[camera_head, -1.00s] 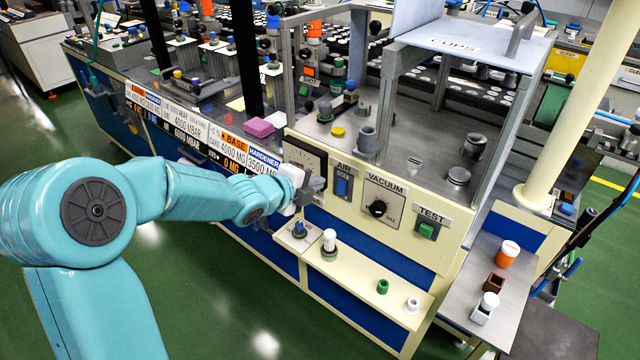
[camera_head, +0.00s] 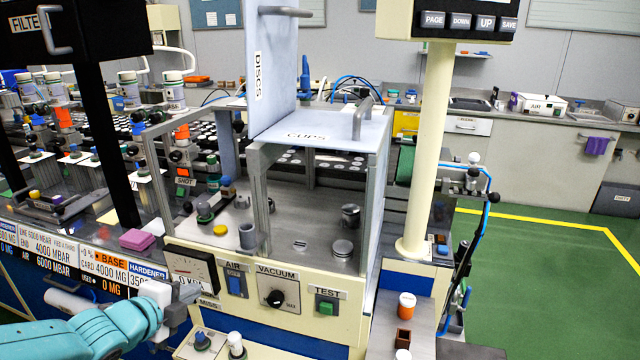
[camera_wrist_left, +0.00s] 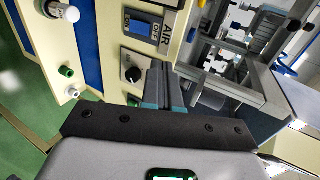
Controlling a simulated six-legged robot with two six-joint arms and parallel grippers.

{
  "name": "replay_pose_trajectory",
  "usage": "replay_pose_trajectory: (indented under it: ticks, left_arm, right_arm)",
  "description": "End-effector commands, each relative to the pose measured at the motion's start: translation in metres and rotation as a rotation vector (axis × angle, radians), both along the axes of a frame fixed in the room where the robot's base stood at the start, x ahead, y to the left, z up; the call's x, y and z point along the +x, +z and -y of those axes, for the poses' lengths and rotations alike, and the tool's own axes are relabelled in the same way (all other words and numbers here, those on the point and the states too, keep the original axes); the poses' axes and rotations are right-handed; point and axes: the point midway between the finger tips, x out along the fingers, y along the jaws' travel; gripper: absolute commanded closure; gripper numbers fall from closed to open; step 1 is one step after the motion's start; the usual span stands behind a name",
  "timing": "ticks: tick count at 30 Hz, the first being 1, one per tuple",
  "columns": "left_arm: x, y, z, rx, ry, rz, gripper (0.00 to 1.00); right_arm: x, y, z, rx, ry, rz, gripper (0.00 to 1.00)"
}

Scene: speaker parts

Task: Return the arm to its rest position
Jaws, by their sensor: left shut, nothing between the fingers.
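My left arm (camera_head: 95,335) is teal and comes in from the lower left in the head view. Its gripper (camera_head: 184,300) has a white wrist and grey fingers and is in front of the cream control panel (camera_head: 240,315), just below the pressure gauge (camera_head: 192,268). In the left wrist view the gripper's dark fingers (camera_wrist_left: 163,88) are together with nothing between them. They lie over the panel near the vacuum knob (camera_wrist_left: 133,74). I cannot tell whether they touch the panel. My right gripper is not in view.
The panel has an AIR switch (camera_head: 236,281), a vacuum knob (camera_head: 276,298) and a green TEST button (camera_head: 326,307). A shelf below holds small parts, including a white-topped one (camera_head: 235,343). An orange-and-white jar (camera_head: 406,305) stands on the right side table. Green floor is open at right.

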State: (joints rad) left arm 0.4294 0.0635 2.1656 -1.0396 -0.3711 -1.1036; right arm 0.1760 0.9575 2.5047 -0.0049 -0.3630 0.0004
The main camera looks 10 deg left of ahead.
Motion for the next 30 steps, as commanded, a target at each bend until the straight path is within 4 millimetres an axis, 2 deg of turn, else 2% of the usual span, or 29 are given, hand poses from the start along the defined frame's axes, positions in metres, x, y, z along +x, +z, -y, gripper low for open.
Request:
replay_pose_trajectory:
  ticks: [2,4,8,9,11,12,14,15,17,18,20,21,22,25,27,30]
  left_arm:
    - [0.006,-0.012,0.015,-0.018,-0.034,-0.030,1.00]
    - [0.011,-0.040,0.039,-0.047,-0.083,-0.087,1.00]
    - [0.001,-0.120,0.103,-0.188,-0.147,-0.280,1.00]
    - [-0.009,-0.146,0.123,-0.259,-0.136,-0.357,1.00]
    - [-0.028,-0.183,0.152,-0.374,-0.094,-0.482,1.00]
    - [-0.044,-0.207,0.171,-0.457,-0.044,-0.573,1.00]
    - [-0.073,-0.239,0.196,-0.578,0.057,-0.716,1.00]
    - [-0.094,-0.259,0.210,-0.657,0.149,-0.813,1.00]
    - [-0.130,-0.285,0.228,-0.764,0.314,-0.956,1.00]
    - [-0.154,-0.299,0.236,-0.831,0.449,-1.042,1.00]
    - [-0.189,-0.316,0.244,-0.920,0.684,-1.150,1.00]
    - [-0.209,-0.324,0.245,-0.976,0.863,-1.197,1.00]
    - [-0.219,-0.327,0.244,-1.016,0.985,-1.209,1.00]
    - [-0.228,-0.328,0.236,-1.130,1.281,-1.180,1.00]
    - [-0.228,-0.328,0.234,-1.182,1.395,-1.159,1.00]
    - [-0.228,-0.328,0.234,-1.216,1.457,-1.147,1.00]
  right_arm:
    - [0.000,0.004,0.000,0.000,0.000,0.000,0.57]
    - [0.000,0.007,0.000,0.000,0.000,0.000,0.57]
    - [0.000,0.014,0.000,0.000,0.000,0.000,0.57]
    - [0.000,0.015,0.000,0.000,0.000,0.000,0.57]
    - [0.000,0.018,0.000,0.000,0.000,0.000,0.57]
    - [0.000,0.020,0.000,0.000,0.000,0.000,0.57]
    - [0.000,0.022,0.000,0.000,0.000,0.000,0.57]
    - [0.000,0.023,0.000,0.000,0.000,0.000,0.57]
    - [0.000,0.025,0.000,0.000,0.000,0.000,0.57]
    - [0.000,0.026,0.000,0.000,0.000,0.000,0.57]
    - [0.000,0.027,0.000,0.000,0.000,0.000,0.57]
    - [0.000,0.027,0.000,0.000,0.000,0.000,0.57]
    - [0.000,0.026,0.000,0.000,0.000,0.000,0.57]
    - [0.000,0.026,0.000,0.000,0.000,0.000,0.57]
    - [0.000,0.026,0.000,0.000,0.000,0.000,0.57]
    - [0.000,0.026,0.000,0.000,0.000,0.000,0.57]
